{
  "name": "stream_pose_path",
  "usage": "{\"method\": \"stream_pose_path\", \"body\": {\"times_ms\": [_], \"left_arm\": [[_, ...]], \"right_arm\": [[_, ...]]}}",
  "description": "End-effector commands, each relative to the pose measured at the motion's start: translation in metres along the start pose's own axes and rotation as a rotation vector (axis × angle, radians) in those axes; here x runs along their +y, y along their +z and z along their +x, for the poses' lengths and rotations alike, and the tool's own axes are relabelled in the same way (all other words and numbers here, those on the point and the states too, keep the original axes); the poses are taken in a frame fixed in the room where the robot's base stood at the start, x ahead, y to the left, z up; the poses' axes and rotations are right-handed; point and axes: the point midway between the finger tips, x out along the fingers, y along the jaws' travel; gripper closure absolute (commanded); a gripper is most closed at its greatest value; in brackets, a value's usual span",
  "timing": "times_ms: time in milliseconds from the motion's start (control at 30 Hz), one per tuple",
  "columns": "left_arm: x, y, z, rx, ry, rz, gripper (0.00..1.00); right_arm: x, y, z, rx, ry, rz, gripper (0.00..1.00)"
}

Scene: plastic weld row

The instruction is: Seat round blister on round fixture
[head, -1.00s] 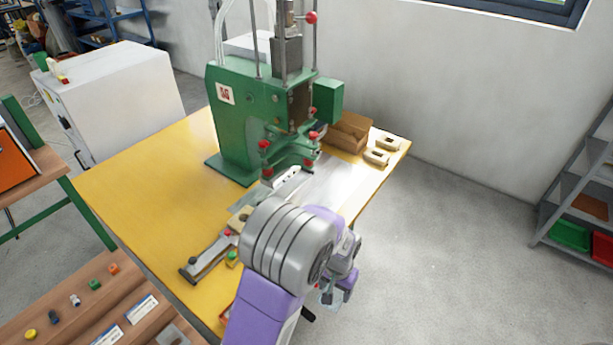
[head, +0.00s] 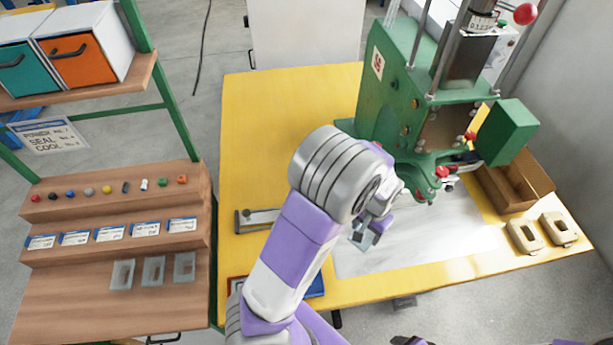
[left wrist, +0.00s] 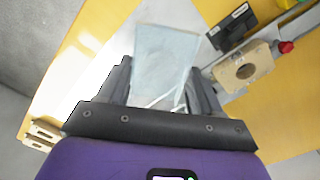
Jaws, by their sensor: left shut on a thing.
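My left gripper (head: 366,232) is shut on a clear plastic blister and hangs over the grey sheet at the front of the press. In the left wrist view the pale, see-through blister (left wrist: 165,58) sticks out beyond the dark fingers (left wrist: 160,92). A beige fixture with a rounded opening (left wrist: 262,62) lies to the right of the blister there, apart from it. In the head view my left arm hides that fixture. Two more beige fixtures (head: 525,237) (head: 559,229) lie at the table's right end.
The green press (head: 395,110) stands at the back of the yellow table (head: 270,110). A cardboard box (head: 512,185) is right of it. A wooden rack (head: 100,300) at left holds several clear trays. The table's back left is clear.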

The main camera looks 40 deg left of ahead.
Motion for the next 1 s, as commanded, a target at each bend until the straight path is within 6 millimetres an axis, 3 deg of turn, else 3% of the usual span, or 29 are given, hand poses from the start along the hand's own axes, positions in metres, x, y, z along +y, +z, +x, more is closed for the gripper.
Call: {"method": "stream_pose_path", "body": {"times_ms": [33, 167, 367, 600, 800, 1000], "left_arm": [[-0.006, -0.004, 0.001, -0.001, -0.001, 0.017, 0.55], [-0.034, -0.017, 0.006, -0.005, 0.0, 0.118, 0.55], [-0.102, -0.035, 0.021, -0.007, 0.001, 0.345, 0.55], [-0.172, -0.039, 0.038, -0.003, 0.002, 0.562, 0.55], [-0.197, -0.037, 0.045, 0.0, 0.001, 0.642, 0.55], [-0.199, -0.037, 0.053, 0.0, 0.001, 0.652, 0.55]], "right_arm": [[0.0, 0.0, -0.002, -0.001, 0.001, 0.001, 0.27], [-0.002, 0.001, -0.008, -0.001, 0.001, 0.001, 0.1], [-0.006, 0.001, -0.019, -0.001, 0.001, 0.001, 0.1], [-0.01, 0.001, -0.027, 0.0, 0.001, 0.001, 0.1], [-0.011, 0.001, -0.029, 0.0, 0.001, 0.001, 0.1], [-0.009, 0.001, -0.025, 0.0, 0.0, 0.001, 0.1]]}}
